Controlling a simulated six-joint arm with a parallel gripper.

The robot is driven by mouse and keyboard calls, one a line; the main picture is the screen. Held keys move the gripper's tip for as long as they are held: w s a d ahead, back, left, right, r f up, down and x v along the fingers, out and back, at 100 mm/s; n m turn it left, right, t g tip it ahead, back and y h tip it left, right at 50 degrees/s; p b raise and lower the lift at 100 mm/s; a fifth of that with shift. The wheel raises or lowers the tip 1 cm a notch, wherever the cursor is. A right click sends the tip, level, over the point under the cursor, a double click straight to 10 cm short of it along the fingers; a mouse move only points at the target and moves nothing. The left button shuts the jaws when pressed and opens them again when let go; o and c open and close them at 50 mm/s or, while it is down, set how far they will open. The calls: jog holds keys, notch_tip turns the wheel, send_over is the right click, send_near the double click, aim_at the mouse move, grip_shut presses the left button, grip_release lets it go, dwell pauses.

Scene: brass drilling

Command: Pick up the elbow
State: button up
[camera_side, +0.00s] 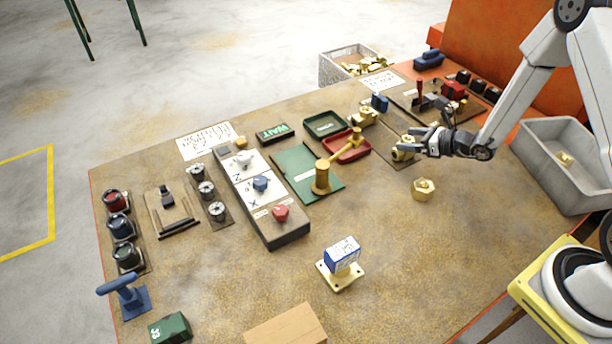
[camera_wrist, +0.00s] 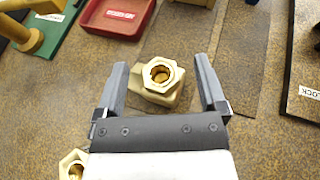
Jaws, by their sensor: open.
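A brass fitting with a hexagonal open end, which looks like the elbow (camera_wrist: 158,80), stands on a dark strip of the table. In the wrist view it lies between the two fingers of my open gripper (camera_wrist: 161,68), with a gap on each side. In the side view my gripper (camera_side: 416,142) is at the same fitting (camera_side: 402,152), and its fingers partly hide it. A second brass hex fitting (camera_side: 423,189) sits on the bare table nearer the front; its edge also shows at the lower left of the wrist view (camera_wrist: 73,167).
A red tray (camera_side: 347,153) and a brass tap-like post (camera_side: 322,178) stand left of my gripper. Another brass part (camera_side: 362,117) is behind it. A grey bin (camera_side: 545,165) stands to the right.

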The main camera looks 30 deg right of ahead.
jog(key=shift+w+a+f, duration=0.2)
jog(key=shift+w, duration=0.2)
grip_shut()
dwell(1.4)
